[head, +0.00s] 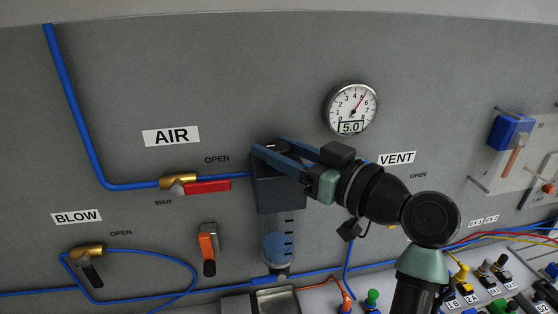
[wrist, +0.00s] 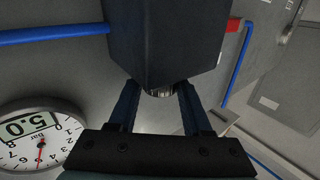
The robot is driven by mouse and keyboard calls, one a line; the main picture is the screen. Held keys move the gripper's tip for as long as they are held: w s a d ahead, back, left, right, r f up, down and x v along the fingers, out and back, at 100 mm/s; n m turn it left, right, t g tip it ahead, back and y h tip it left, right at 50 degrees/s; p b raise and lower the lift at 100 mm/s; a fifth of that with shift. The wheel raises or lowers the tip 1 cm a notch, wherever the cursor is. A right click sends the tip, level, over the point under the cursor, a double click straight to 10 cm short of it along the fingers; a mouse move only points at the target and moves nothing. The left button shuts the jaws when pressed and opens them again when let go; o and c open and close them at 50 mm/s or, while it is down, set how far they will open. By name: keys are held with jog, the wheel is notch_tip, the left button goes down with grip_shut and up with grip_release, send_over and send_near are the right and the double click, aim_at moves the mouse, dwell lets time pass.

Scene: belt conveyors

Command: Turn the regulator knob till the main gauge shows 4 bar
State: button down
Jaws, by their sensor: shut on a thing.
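The main gauge (head: 351,108) is a round white dial on the grey panel. Its digital window reads 5.0, and its red needle points up and to the right. The gauge also shows in the wrist view (wrist: 38,138), turned over, reading 5.0 bar. The dark regulator body (head: 280,196) is below and left of the gauge, with a clear bowl under it. My gripper (head: 268,150) is at its top, shut on the regulator knob. In the wrist view, a small part of the knob (wrist: 160,92) shows between the two fingers; the rest is hidden.
The red AIR valve handle (head: 208,186) lies along the blue pipe, left of the regulator. An orange handle (head: 208,248) and the BLOW valve (head: 88,252) are lower left. My arm covers part of the VENT area. Colored fittings and cables fill the lower right.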

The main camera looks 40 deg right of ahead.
jog(key=shift+f+n+y, duration=0.15)
jog(key=shift+n+y, duration=0.15)
jog(key=shift+y, duration=0.4)
jog(key=shift+c, duration=2.2)
grip_release()
jog(key=shift+o, duration=0.5)
jog(key=shift+r, duration=0.25)
jog(key=shift+r, duration=0.15)
